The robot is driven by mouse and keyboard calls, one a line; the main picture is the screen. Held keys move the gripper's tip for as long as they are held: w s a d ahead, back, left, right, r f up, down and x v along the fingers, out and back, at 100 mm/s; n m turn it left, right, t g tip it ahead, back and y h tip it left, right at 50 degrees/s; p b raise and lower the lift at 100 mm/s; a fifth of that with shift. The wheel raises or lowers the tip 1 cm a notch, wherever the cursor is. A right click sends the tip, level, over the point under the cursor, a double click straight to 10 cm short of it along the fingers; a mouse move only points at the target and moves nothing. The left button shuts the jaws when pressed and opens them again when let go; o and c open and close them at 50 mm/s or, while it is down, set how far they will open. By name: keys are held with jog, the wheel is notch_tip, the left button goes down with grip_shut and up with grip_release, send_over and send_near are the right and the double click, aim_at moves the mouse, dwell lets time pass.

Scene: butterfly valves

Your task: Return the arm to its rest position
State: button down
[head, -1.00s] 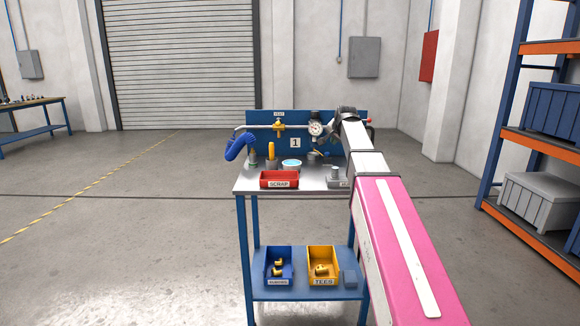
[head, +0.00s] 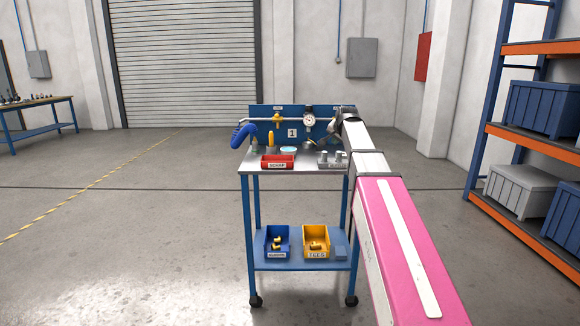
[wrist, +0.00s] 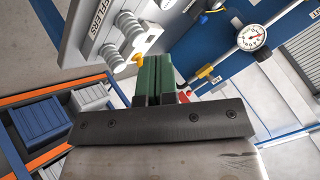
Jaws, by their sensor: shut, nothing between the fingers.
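My pink and white arm (head: 400,245) reaches forward from the lower right of the head view, and its dark end is over the right side of the workbench cart (head: 248,210). In the wrist view my gripper (wrist: 155,62) shows two green fingers side by side, shut with nothing between them. The fingertips point toward the cart's fittings and appear apart from them. In the head view the fingers are hard to make out behind the dark wrist.
The cart top carries a red scrap bin (head: 277,162), a blue hose (head: 241,136) and a pressure gauge (head: 309,119) on the back panel. Blue (head: 277,243) and yellow (head: 316,241) bins sit below. A shelf rack (head: 490,120) stands right.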

jog(key=s+f+n+g, duration=0.2)
jog(key=s+f, duration=0.6)
jog(key=f, duration=0.5)
jog(key=s+f+n+g, duration=0.25)
jog(key=s+f, duration=0.45)
jog(key=f, duration=0.6)
jog(key=s+f+n+g, duration=0.1)
jog(key=s+f+g, duration=0.1)
jog(key=s+f, duration=0.6)
jog(key=s+f+n+g+h, duration=0.1)
jog(key=s+f+n+g, duration=0.1)
jog(key=s+f, duration=0.7)
jog(key=s, duration=0.4)
jog(key=shift+s+a+g, duration=0.3)
jog(key=shift+s+g, duration=0.05)
jog(key=shift+w, duration=0.1)
